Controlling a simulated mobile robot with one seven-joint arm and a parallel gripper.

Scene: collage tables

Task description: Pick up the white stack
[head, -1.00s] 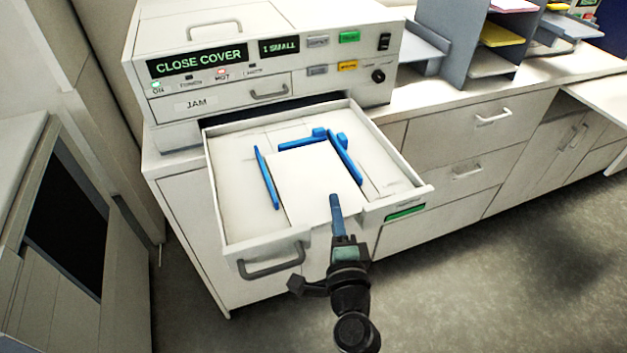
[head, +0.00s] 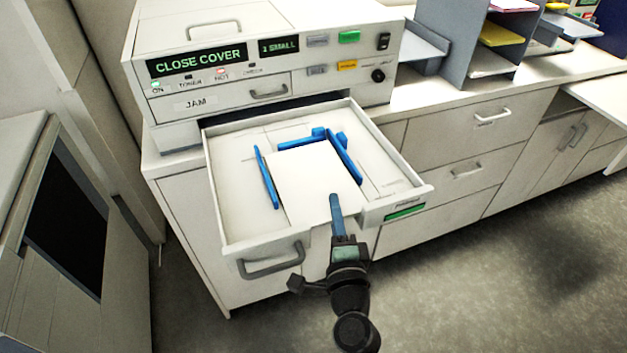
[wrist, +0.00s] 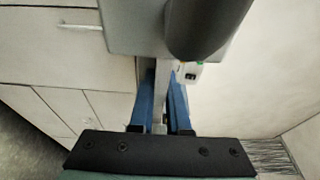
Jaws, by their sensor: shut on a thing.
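The white stack (head: 308,180) lies flat in the open drawer, between blue guides on its left, back and right sides. My gripper (head: 336,203) reaches over the notch in the drawer's front, with its blue fingers at the near edge of the stack. It is shut on that near edge. In the wrist view the two blue fingers of my gripper (wrist: 162,100) stand close together with a thin pale strip between them. The exact contact is hard to see there.
The drawer (head: 232,215) is pulled out of a white machine (head: 290,25) whose display reads CLOSE COVER. Its grey handle (head: 270,268) sits left of my gripper. A counter with grey paper trays (head: 465,40) stands at the right. Open floor (head: 480,290) lies at the lower right.

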